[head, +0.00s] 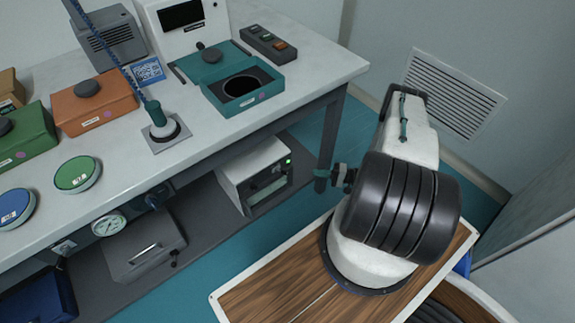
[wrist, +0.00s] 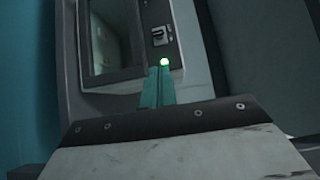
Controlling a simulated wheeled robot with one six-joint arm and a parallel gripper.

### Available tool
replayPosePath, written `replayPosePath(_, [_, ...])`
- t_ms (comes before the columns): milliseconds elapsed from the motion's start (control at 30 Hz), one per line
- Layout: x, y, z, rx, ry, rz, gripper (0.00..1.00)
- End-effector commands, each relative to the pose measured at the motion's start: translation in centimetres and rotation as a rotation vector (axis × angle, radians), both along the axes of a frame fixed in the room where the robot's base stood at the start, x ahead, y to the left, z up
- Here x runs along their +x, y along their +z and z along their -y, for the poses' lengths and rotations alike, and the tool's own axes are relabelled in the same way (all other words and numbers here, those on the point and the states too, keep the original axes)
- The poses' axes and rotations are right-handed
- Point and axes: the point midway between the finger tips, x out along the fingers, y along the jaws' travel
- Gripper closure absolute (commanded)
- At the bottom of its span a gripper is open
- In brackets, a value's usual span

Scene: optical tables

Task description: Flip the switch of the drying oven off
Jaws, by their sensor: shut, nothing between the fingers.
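The drying oven (head: 243,170) appears to be the pale box with a dark window on the shelf under the bench. A green lamp glows on its front. In the wrist view its grey front (wrist: 188,70) fills much of the picture, with the window at left. My gripper (wrist: 162,72) is shut and empty. Its teal fingertips overlap the panel just below the lamp; I cannot tell whether they touch. In the head view my gripper (head: 321,173) is right of the oven.
The bench top (head: 215,145) overhangs the oven, and a bench leg (head: 330,140) stands near my gripper. A grey box with a handle (head: 145,248) sits left on the same shelf. Teal floor (head: 225,268) is clear in front of the oven.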

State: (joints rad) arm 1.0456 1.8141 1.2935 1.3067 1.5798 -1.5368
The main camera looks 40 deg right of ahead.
Motion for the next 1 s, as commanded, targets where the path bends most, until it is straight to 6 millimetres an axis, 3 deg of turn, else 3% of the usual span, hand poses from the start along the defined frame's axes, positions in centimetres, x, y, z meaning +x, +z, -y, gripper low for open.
replayPosePath(467, [1.1, 0.0, -1.8, -0.001, 0.02, 0.001, 1.0])
replayPosePath(1000, [6.8, 0.0, -7.6, -0.001, 0.017, 0.001, 1.0])
